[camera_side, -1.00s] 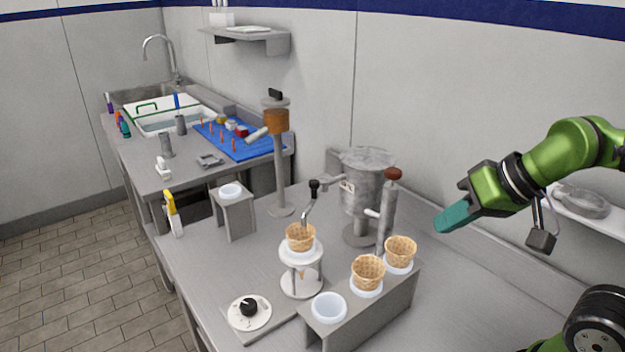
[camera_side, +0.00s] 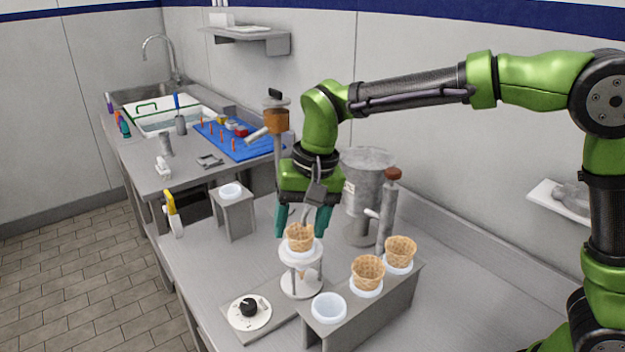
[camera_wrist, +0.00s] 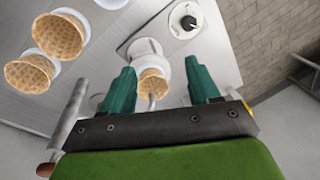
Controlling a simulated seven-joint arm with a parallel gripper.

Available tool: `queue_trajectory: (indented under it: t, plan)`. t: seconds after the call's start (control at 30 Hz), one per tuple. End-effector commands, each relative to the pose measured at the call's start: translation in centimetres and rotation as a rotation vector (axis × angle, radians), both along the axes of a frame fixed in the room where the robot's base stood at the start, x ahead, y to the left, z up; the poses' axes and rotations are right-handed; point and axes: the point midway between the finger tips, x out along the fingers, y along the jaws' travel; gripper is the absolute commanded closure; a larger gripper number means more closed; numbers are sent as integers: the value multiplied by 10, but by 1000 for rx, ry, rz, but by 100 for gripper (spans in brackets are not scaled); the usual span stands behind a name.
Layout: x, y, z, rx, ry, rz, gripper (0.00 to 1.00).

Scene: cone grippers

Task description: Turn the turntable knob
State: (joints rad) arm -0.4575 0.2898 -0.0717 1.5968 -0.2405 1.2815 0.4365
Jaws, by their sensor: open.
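The turntable knob (camera_side: 249,307) is a black knob on a round white dial at the front left of the metal table. It also shows at the top of the wrist view (camera_wrist: 188,22). My gripper (camera_side: 303,228) points down with its teal fingers apart, behind and above the dial. A waffle cone (camera_side: 299,238) sits in a white stand (camera_side: 301,284) beside the dial. In the wrist view this cone (camera_wrist: 153,84) appears between my open fingers (camera_wrist: 161,88). The side view does not show whether the fingers touch anything.
A grey block (camera_side: 352,325) right of the dial has a white cup (camera_side: 328,307) and two holders with waffle cones (camera_side: 368,271) (camera_side: 400,252). A metal drum (camera_side: 361,178) and a red-topped cylinder (camera_side: 388,210) stand behind. A small grey stand (camera_side: 236,216) is at left.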

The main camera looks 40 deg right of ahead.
Motion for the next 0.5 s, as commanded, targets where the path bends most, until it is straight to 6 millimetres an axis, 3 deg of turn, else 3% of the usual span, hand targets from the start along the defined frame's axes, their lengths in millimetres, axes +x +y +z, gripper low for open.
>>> queue_trajectory:
  t: [0.1,0.23,0.33,0.4,0.5]
  plan:
    - [27,44,-23,-48,71,-120,39]
    - [46,77,-37,-86,110,-298,39]
    - [56,87,-31,-89,117,-446,39]
    - [59,88,-14,-71,114,-549,39]
    - [54,86,-14,-76,141,-632,39]
